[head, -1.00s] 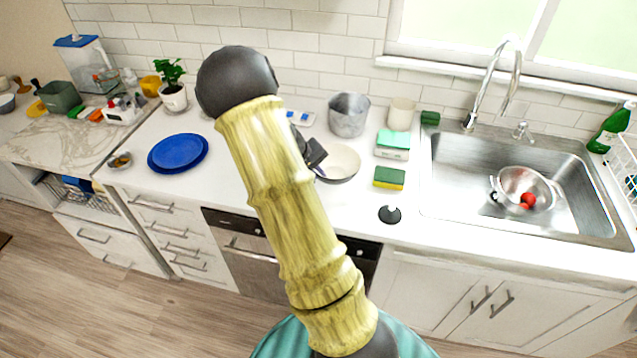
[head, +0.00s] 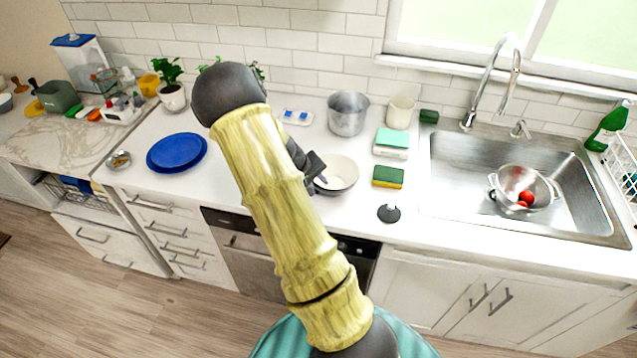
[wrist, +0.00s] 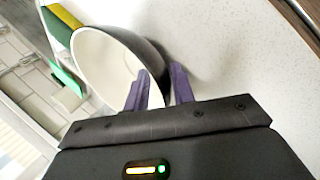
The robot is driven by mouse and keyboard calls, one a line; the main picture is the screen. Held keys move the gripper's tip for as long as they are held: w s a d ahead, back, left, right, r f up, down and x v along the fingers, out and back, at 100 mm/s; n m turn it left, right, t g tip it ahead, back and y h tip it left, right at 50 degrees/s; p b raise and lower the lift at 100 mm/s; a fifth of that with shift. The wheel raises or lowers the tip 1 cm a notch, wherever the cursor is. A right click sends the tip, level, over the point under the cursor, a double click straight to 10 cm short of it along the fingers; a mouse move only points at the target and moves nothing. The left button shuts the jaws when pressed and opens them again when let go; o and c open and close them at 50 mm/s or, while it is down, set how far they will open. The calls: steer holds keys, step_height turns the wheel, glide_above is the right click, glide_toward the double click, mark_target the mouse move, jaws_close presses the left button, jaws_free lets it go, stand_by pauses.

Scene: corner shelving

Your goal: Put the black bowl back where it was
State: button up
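The black bowl (head: 342,172), dark outside and white inside, is on or just above the white counter in the middle of the head view, left of the sponges. It also shows in the wrist view (wrist: 104,62), tilted in the picture. My gripper (wrist: 160,80) has one purple finger inside the bowl and one outside, with the bowl wall between them; it is shut on the rim. In the head view my gripper (head: 318,172) is at the bowl's left side, partly hidden by my arm. I cannot tell whether the bowl touches the counter.
A metal pot (head: 347,118) and a cream cup (head: 400,112) stand behind the bowl. A green-yellow sponge (head: 388,176) and a black stopper (head: 389,213) lie to its right, before the sink (head: 440,185). A blue plate (head: 177,152) lies left. Counter in front is clear.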

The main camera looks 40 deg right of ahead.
steer(key=shift+s+r, duration=0.15)
steer(key=shift+r, duration=0.15)
steer(key=shift+a+r, duration=0.1)
steer(key=shift+a, duration=0.05)
steer(key=b+v, duration=0.2)
steer(key=v, duration=0.9)
steer(key=shift+r, duration=0.25)
steer(key=shift+a, duration=0.1)
steer(key=s+a+t+y, duration=0.1)
steer(key=s+a+y, duration=0.2)
steer(key=s+a, duration=0.4)
steer(key=s+a+r+t+y, duration=0.1)
steer(key=s+a+t+y, duration=0.1)
steer(key=s+a, duration=0.5)
steer(key=a+y, duration=0.1)
steer(key=a, duration=0.3)
steer(key=shift+s+a+r+n, duration=0.3)
steer(key=shift+a+r+n, duration=0.05)
steer(key=shift+n, duration=0.05)
